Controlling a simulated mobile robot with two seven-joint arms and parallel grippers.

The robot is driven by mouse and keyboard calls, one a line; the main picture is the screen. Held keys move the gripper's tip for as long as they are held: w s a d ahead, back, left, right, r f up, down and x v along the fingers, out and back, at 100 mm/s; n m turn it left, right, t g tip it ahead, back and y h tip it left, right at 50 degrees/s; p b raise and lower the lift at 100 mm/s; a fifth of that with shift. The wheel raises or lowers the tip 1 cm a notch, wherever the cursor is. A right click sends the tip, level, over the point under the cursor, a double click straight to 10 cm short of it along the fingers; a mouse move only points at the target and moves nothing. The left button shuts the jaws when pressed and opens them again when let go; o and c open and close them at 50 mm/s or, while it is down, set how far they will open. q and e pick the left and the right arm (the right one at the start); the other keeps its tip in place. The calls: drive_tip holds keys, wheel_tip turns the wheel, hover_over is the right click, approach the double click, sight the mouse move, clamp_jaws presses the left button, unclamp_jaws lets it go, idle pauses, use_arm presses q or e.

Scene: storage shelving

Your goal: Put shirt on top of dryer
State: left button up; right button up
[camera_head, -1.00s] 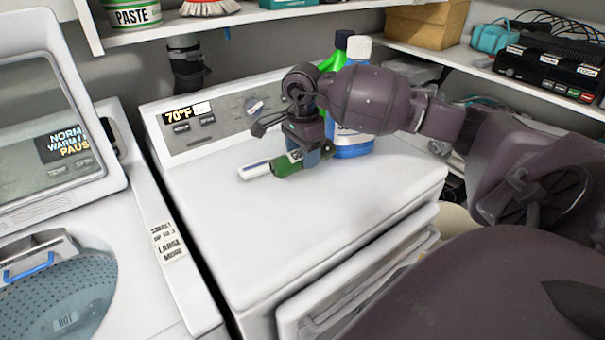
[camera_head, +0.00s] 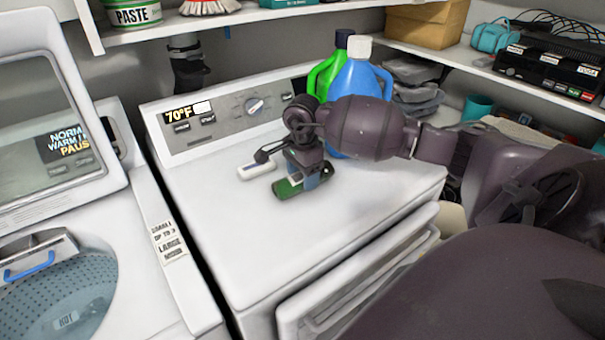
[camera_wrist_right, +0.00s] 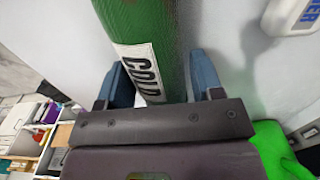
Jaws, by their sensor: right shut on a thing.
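No shirt shows in either view. My right gripper (camera_head: 302,180) is over the dryer top, shut on a green cylinder (camera_head: 288,189). In the right wrist view the cylinder (camera_wrist_right: 135,22) has a white "COLD" label and lies between the two blue fingers (camera_wrist_right: 160,82). I cannot tell whether the cylinder touches the dryer top. My left gripper is not in view.
A small white item (camera_head: 258,170) lies on the dryer beside the green cylinder. A blue jug (camera_head: 358,85) and a green jug (camera_head: 322,78) stand at the back right. An open washer (camera_head: 60,270) stands left. The dryer top's front is clear.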

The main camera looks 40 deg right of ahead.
drive_tip(key=o, duration=1)
drive_tip(key=shift+r, duration=0.5)
wheel_tip(320, 180, up, 10)
drive_tip(key=shift+f, duration=0.1)
drive_tip(key=shift+r, duration=0.7)
drive_tip(key=shift+s+f, duration=0.1)
drive_tip(key=shift+s, duration=0.05)
